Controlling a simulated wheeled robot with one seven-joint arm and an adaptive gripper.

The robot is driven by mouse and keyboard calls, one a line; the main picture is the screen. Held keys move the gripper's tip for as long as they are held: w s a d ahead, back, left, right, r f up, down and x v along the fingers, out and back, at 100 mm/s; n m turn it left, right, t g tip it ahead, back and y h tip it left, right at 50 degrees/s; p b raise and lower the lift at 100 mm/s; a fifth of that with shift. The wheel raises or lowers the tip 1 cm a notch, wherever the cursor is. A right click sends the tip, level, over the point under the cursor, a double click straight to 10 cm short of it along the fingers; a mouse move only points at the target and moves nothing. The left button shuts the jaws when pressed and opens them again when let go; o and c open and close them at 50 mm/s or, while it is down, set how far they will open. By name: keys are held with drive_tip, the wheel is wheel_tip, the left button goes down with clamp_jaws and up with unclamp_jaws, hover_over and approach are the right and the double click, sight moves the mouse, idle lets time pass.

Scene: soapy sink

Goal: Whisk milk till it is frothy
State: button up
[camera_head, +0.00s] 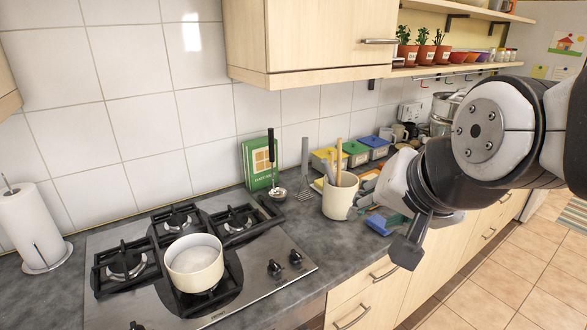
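A cream pot (194,274) stands on the front burner of the gas hob. White milk (194,252) fills it near the top, and its surface looks pale and smooth. A cream utensil holder (340,204) stands on the counter right of the hob, with a wooden handle (338,155) and other handles sticking up. My gripper (408,248) hangs at the right, in front of the counter edge and apart from the pot and holder. One dark fingertip shows clearly; the arm hides much of the rest, so its opening is unclear.
Paper towels (38,225) stand at the left. Coloured boxes (356,152) line the back counter. An overhead cupboard (320,40) overhangs it.

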drive_tip(key=w+a+f+m+t+b, duration=0.2)
drive_tip(key=w+m, duration=0.2)
drive_tip(key=w, duration=0.3)
drive_tip(key=w+a+f+m+t+b, duration=0.1)
drive_tip(key=w+a+f+m, duration=0.1)
drive_tip(key=w+m, duration=0.35)
drive_tip(key=m+t+h+b, duration=0.55)
drive_tip(key=m+b, duration=0.25)
drive_tip(key=m, duration=1.3)
approach(326, 166)
drive_tip(key=shift+t, duration=0.25)
drive_tip(key=x, duration=0.3)
drive_tip(key=p+x, duration=0.1)
drive_tip(key=x, duration=0.7)
drive_tip(key=shift+w+f, duration=0.1)
drive_tip(key=shift+f, duration=0.15)
clamp_jaws()
